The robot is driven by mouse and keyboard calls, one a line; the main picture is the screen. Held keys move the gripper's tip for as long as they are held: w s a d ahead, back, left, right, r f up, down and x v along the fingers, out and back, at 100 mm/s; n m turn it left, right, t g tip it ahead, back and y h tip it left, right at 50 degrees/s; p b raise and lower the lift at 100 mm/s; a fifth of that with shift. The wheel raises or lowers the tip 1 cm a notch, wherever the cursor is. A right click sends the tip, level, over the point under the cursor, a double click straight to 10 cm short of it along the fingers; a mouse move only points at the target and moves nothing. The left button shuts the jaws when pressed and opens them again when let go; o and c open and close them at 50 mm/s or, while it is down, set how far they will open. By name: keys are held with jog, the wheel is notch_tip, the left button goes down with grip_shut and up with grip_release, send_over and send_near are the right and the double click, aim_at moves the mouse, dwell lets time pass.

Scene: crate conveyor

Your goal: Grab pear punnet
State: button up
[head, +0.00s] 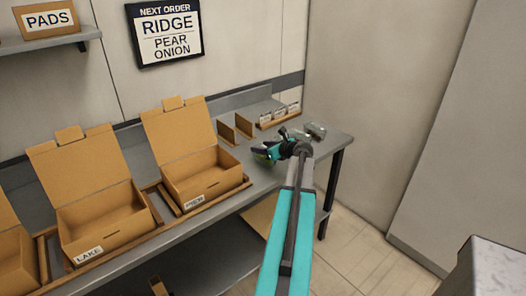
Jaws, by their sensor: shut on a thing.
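My gripper (266,151) is at the right end of the grey workbench, low over its top. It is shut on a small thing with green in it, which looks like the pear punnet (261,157). The gripper and wrist hide most of it, so its contents and whether it touches the bench are unclear. A clear, greenish punnet (316,130) lies just right of the wrist, near the bench's right end. I cannot tell what is in it.
Open cardboard boxes stand left along the bench (345,142), one labelled LAKE (100,213) and one further right (208,180). Upright brown dividers (227,132) and a row of small labels (280,114) stand behind the gripper. A wall sign (165,32) reads RIDGE, PEAR, ONION.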

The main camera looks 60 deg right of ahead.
jog(key=shift+r, duration=0.15)
jog(key=shift+r+b, duration=0.3)
jog(key=shift+r, duration=0.5)
jog(key=shift+s+r+b, duration=0.3)
jog(key=shift+r+b, duration=0.05)
jog(key=shift+r, duration=0.4)
jog(key=s+a+r+b, duration=0.1)
jog(key=s+b, duration=0.2)
jog(key=s, duration=1.2)
jog(key=shift+s+a+r, duration=0.2)
jog(key=shift+a+r, duration=0.05)
jog(key=shift+a, duration=0.1)
